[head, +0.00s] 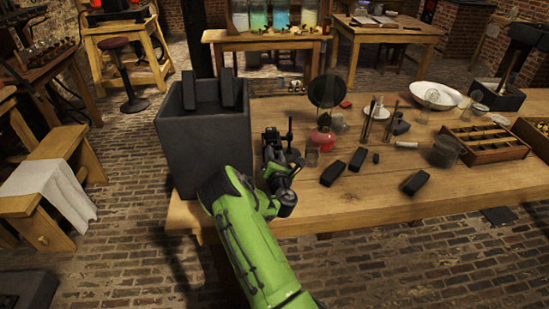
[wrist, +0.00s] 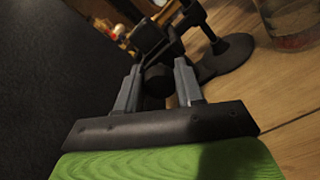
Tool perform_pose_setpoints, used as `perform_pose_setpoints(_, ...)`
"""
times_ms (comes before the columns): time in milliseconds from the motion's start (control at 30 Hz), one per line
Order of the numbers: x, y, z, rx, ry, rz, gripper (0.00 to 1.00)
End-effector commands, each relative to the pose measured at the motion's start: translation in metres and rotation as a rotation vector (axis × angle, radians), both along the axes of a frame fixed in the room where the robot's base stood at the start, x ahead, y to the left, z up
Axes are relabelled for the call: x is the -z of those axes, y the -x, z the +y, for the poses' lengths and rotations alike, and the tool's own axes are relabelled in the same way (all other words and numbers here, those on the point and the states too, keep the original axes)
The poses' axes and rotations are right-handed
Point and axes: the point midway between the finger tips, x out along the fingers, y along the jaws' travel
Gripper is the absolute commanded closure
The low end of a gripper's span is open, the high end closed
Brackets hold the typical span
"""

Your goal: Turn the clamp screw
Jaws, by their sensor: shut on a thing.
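The clamp is a dark metal piece on a small stand on the wooden table, just right of the big dark jar; it shows in the head view (head: 271,140) and the wrist view (wrist: 150,36). Its screw has a dark rounded knob (wrist: 157,82). My gripper (wrist: 158,72) is shut on this knob, with one grey finger on each side. In the head view my gripper (head: 272,162) is close beside the jar and partly hidden by my green arm. The round dark foot (wrist: 228,52) of a stand rests on the table behind the knob.
A red flask (head: 322,138) and a glass beaker (wrist: 292,22) are to the right. Black blocks (head: 333,173) lie farther right. The table's front right is mostly clear.

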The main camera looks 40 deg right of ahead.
Motion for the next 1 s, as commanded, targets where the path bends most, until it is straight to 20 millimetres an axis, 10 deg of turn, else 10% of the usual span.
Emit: perform_pose_setpoints(1000, 0.002, 0.0018, -0.0027, 0.003, -0.793, -0.546, 0.94)
